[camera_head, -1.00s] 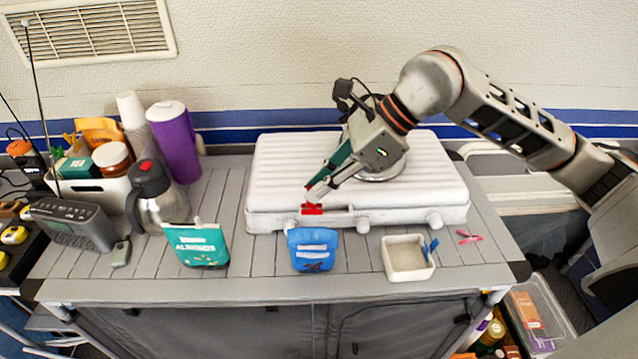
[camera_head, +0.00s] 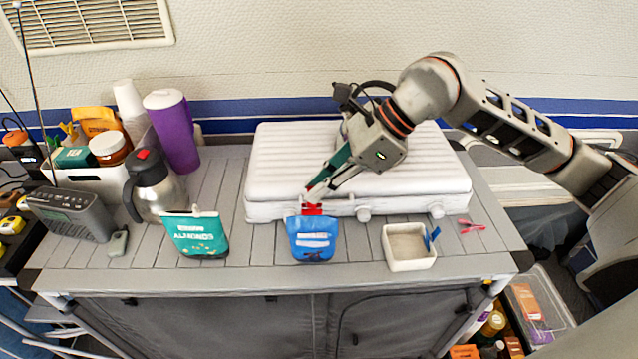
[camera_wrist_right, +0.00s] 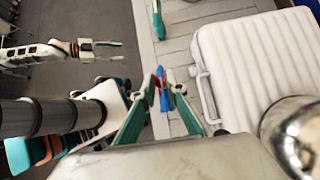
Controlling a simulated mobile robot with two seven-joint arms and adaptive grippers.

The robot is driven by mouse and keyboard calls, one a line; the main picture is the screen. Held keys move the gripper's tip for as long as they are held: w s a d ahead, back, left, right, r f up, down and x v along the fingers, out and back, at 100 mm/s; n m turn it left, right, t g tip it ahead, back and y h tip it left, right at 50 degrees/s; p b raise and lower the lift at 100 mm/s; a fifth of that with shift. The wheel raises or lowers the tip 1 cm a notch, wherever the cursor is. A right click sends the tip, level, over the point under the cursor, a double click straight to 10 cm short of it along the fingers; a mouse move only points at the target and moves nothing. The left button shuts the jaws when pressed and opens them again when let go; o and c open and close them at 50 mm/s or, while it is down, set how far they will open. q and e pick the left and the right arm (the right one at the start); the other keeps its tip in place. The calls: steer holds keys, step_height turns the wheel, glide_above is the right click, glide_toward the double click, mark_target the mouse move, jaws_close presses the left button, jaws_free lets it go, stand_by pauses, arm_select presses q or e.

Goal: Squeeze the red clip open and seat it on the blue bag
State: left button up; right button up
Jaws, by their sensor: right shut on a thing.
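The blue bag (camera_head: 311,246) stands upright near the front of the counter, before the white ribbed case. My right gripper (camera_head: 314,192) reaches down over the case and is shut on the red clip (camera_head: 312,209). The clip is at the bag's top edge; I cannot tell whether it grips the bag or is just above or behind it. In the right wrist view, the red clip (camera_wrist_right: 160,74) is between my fingertips, with part of the blue bag (camera_wrist_right: 167,100) beside it. My left gripper (camera_wrist_right: 100,49) shows there too, empty with fingers apart, away from the counter.
A green almonds bag (camera_head: 197,240) stands left of the blue bag. A square cream tray (camera_head: 411,264) with a blue clip (camera_head: 431,238) at its rim is to the right. A pink-red clip (camera_head: 471,227) lies beyond. The white case (camera_head: 345,165) is close behind.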

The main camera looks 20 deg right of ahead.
steer(key=shift+f+b, duration=0.45)
steer(key=shift+b, duration=0.2)
stand_by(0.9)
steer(key=shift+f, duration=0.15)
steer(key=shift+f+b, duration=0.35)
steer(key=shift+b, duration=0.1)
steer(key=shift+f, duration=0.25)
stand_by(0.5)
steer(key=shift+f+b, duration=0.25)
steer(key=shift+b, duration=0.25)
steer(key=shift+w+f+b, duration=0.1)
steer(key=shift+f+b, duration=0.2)
stand_by(0.5)
